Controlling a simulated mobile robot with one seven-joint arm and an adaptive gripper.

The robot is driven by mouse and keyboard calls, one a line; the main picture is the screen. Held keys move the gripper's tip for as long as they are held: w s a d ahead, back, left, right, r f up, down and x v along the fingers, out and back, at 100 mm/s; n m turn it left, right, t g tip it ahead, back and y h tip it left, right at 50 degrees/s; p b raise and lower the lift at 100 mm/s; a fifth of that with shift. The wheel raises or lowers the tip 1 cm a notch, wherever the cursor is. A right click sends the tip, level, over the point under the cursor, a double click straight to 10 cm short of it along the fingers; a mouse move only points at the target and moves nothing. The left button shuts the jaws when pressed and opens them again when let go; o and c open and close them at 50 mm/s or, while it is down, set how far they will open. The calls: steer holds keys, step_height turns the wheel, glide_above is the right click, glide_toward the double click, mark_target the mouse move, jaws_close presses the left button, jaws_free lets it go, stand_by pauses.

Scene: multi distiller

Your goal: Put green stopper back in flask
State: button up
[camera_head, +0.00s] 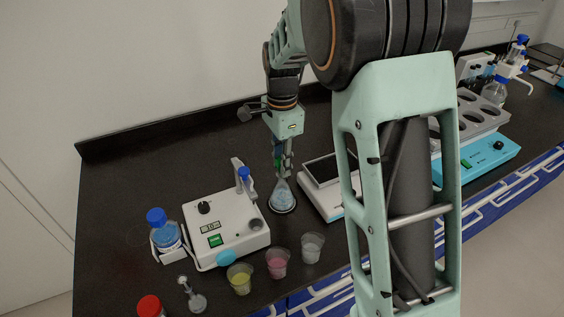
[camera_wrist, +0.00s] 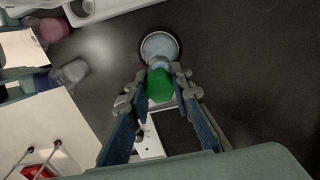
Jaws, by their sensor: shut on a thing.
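The green stopper (camera_wrist: 159,84) is between the fingertips of my gripper (camera_wrist: 162,94) in the wrist view, and the gripper is shut on it. The flask (camera_wrist: 160,47) shows just beyond the stopper, in line with it. In the head view the conical flask (camera_head: 283,199) holds pale blue contents and stands upright on the dark bench. My gripper (camera_head: 283,158) points down directly over its neck. The fingers hide the flask's mouth, so I cannot tell whether the stopper is seated in it or just above it.
A white device (camera_head: 226,225) with a blue-capped bottle (camera_head: 164,232) stands left of the flask. A balance (camera_head: 325,178) is close on the right. Yellow (camera_head: 240,278), pink (camera_head: 277,263) and clear (camera_head: 312,246) cups stand in front. The bench behind the flask is clear.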

steer(key=shift+f+b, duration=0.3)
steer(key=shift+f, duration=0.3)
steer(key=o, duration=0.8)
steer(key=shift+c, duration=0.2)
steer(key=shift+r, duration=0.1)
step_height(320, 180, up, 12)
